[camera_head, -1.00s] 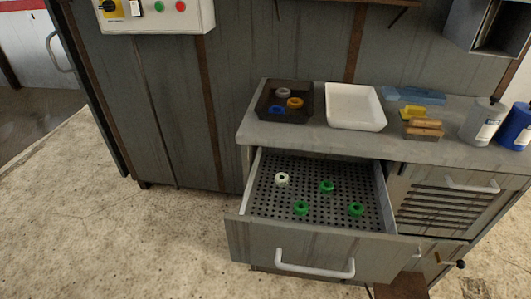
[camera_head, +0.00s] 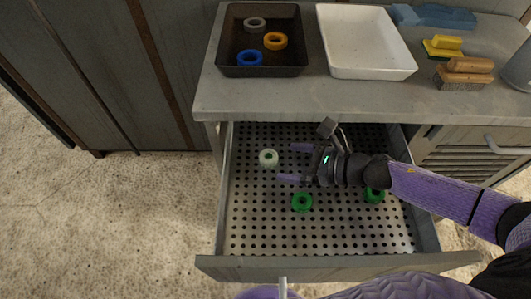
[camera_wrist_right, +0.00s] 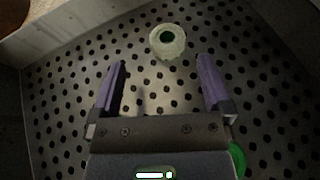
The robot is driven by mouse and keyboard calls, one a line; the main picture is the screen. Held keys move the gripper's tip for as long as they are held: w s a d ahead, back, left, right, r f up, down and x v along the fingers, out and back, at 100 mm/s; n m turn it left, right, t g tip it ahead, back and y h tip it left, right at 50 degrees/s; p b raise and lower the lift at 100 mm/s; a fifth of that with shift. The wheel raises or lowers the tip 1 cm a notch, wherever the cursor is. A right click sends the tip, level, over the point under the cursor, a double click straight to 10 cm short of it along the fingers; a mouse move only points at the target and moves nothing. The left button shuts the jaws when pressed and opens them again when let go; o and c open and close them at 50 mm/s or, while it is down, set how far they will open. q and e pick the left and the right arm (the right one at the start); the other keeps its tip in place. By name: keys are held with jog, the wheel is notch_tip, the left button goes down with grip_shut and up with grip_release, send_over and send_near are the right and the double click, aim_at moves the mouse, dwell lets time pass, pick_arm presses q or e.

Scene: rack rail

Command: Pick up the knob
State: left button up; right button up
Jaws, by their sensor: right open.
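A pale whitish knob (camera_head: 268,158), round with a dark centre hole, sits on the perforated floor of the open drawer (camera_head: 262,225). It also shows in the right wrist view (camera_wrist_right: 168,41), just beyond the fingertips and between their lines. My right gripper (camera_head: 286,163) reaches into the drawer from the right, open and empty, its two purple fingers pointing at the pale knob. Two green knobs (camera_head: 302,202) (camera_head: 374,195) show in the head view, below the gripper and under the forearm. A third green one seen earlier is hidden behind my gripper or arm. My left gripper is not in view.
On the counter (camera_head: 300,98) above the drawer stand a dark tray (camera_head: 230,70) with grey, orange and blue rings and an empty white tray (camera_head: 365,50). Brushes and sponges (camera_head: 465,72) lie right. The drawer walls surround the gripper; its front floor is clear.

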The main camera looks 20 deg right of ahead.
aim_at(265, 155)
jog(key=x, duration=0.3)
jog(key=b+x, duration=0.1)
jog(key=x, duration=0.1)
jog(key=shift+w+f, duration=0.15)
jog(key=shift+w, duration=0.35)
jog(key=shift+d, duration=0.1)
grip_shut()
